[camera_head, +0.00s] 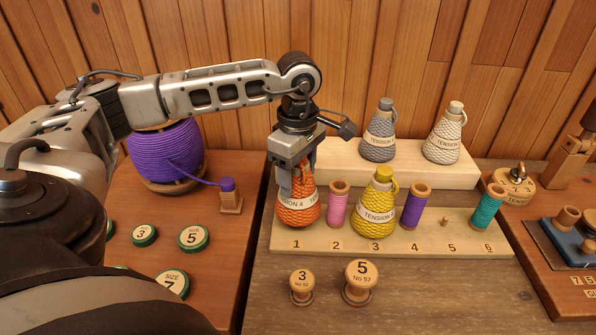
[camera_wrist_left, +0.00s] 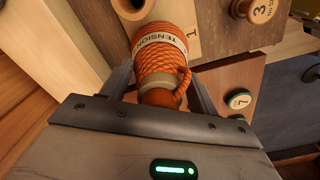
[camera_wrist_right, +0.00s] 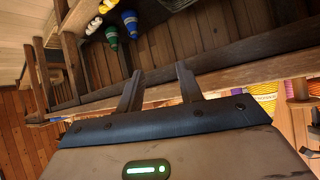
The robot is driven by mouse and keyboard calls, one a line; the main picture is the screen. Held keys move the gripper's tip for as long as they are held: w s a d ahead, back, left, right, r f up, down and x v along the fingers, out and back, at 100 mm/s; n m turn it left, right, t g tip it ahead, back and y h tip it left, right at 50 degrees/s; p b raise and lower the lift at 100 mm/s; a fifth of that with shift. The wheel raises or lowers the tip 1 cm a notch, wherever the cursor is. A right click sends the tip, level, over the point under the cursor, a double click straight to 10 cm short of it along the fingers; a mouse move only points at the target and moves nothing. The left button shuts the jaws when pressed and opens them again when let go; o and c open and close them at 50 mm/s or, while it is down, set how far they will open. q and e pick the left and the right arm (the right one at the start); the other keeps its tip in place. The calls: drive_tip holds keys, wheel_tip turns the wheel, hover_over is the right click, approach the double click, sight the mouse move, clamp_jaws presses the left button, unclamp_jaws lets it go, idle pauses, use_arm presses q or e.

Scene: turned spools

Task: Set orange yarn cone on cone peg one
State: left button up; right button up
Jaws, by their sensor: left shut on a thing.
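The orange yarn cone (camera_head: 297,208) stands upright at position 1 of the numbered peg board (camera_head: 375,245), above the printed 1. I cannot tell whether it rests fully on the board, and its peg is hidden. My left gripper (camera_head: 294,178) is shut on its top from above. In the left wrist view the orange cone (camera_wrist_left: 163,65) lies between the fingers, its label facing up and the printed 1 beside it. My right gripper (camera_wrist_right: 160,85) shows only in its own wrist view, fingers apart with nothing between them.
A pink spool (camera_head: 338,205), yellow cone (camera_head: 375,205), purple spool (camera_head: 414,206) and teal spool (camera_head: 487,207) stand along the board. A bare peg (camera_head: 445,221) shows at 5. Grey (camera_head: 379,132) and white (camera_head: 443,135) cones stand on a raised shelf behind. Two knobs stand in front.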

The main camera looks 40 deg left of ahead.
drive_tip(key=shift+a, duration=0.1)
use_arm(q)
drive_tip(key=shift+f+b, duration=0.8)
drive_tip(key=shift+f, duration=0.2)
use_arm(e)
drive_tip(key=shift+w+a+f, duration=0.15)
drive_tip(key=shift+w+f, duration=0.05)
drive_tip(key=shift+s+f, duration=0.1)
drive_tip(key=shift+f, duration=0.25)
use_arm(q)
drive_tip(key=shift+f+b, duration=0.55)
drive_tip(key=shift+b, duration=0.1)
use_arm(e)
drive_tip(key=shift+f, duration=0.4)
use_arm(q)
drive_tip(key=o, duration=1.4)
drive_tip(key=shift+c, duration=0.2)
